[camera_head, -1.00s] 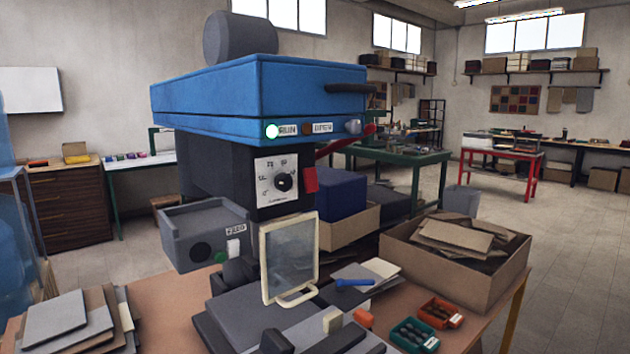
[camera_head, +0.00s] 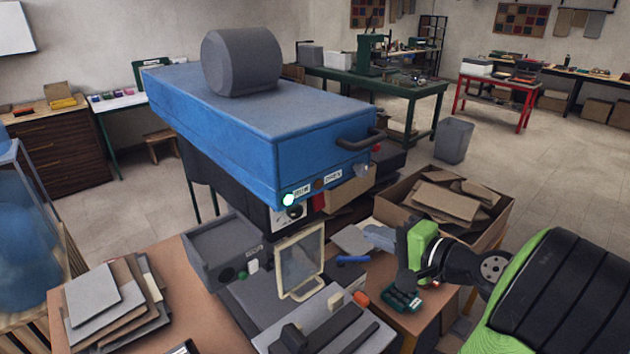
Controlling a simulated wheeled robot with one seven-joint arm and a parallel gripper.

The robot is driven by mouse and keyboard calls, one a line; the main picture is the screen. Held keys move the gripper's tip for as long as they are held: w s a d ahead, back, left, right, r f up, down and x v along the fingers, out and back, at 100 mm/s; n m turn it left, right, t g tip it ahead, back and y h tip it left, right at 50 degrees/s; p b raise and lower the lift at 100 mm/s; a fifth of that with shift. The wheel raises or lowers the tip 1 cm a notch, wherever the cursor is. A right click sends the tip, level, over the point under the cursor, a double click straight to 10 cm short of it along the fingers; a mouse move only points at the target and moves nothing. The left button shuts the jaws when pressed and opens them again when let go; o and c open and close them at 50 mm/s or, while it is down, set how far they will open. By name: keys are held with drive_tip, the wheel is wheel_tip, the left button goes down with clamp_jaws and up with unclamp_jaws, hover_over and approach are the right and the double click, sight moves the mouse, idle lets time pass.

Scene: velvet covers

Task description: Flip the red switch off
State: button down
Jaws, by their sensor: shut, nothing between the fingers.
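The machine has a blue upper housing (camera_head: 270,130) with a lit green lamp (camera_head: 288,200) on its front edge. The red switch (camera_head: 318,203) shows only as a small red patch beside the dial panel (camera_head: 289,217), under the housing's overhang. Most of the switch is hidden, and I cannot tell its position.
A clear framed guard (camera_head: 299,262) stands in front of the machine. An open cardboard box (camera_head: 490,225) of scraps lies behind my gripper. A blue-handled tool (camera_head: 353,260) and a green tray (camera_head: 402,300) lie nearby. Stacked sheets (camera_head: 105,305) are at the left.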

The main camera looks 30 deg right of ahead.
drive_tip(key=shift+s+d+r+m+t, duration=0.3)
drive_tip(key=shift+d+r, duration=0.15)
drive_tip(key=shift+r, duration=0.05)
approach(321, 205)
drive_tip(key=x, duration=0.7)
